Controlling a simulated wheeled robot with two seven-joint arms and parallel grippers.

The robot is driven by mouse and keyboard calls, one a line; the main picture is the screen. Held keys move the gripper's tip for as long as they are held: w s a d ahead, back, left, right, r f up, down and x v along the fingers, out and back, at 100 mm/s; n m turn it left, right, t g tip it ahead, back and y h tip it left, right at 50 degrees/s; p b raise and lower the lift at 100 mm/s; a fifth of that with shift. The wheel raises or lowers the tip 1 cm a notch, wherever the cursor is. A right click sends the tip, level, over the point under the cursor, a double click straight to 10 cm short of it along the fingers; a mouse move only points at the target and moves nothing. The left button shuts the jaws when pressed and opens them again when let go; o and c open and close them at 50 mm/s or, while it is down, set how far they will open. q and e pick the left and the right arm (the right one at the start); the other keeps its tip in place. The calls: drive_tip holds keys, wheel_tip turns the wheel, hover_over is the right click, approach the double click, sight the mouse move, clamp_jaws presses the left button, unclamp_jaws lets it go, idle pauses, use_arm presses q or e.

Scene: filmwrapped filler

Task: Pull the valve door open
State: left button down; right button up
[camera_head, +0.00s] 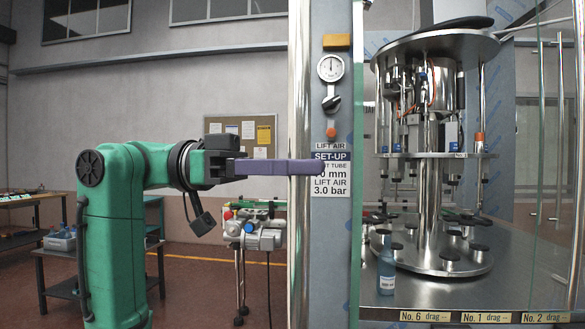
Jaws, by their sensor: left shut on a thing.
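My left gripper (322,167), with long purple fingers, reaches in from the left at mid-height. It is shut on the tall vertical chrome bar (299,245), with its fingers crossing in front of the bar. The exact grip behind the fingers is hidden. Just right of the bar is an upright steel panel (334,240) with a gauge, a knob and a set-up label (331,150) partly covered by the fingertips. I cannot tell which of these parts is the valve door. My right gripper is not in view.
Right of the panel, behind glass, stands a round filling machine (430,150) on a steel table (480,285). A blue bottle (386,268) stands on that table. A bench (48,250) is at the far left, and a wheeled stand (252,235) is behind my arm. Red floor shows between them.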

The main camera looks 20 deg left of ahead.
use_arm(q)
drive_tip(key=shift+d+r, duration=0.1)
drive_tip(key=shift+d, duration=0.2)
drive_tip(key=c, duration=0.6)
unclamp_jaws()
drive_tip(key=a, duration=0.4)
drive_tip(key=s+a+b, duration=0.1)
drive_tip(key=a, duration=0.4)
drive_tip(key=s+a, duration=0.1)
drive_tip(key=a, duration=0.4)
drive_tip(key=shift+a+b, duration=0.25)
drive_tip(key=shift+b, duration=0.05)
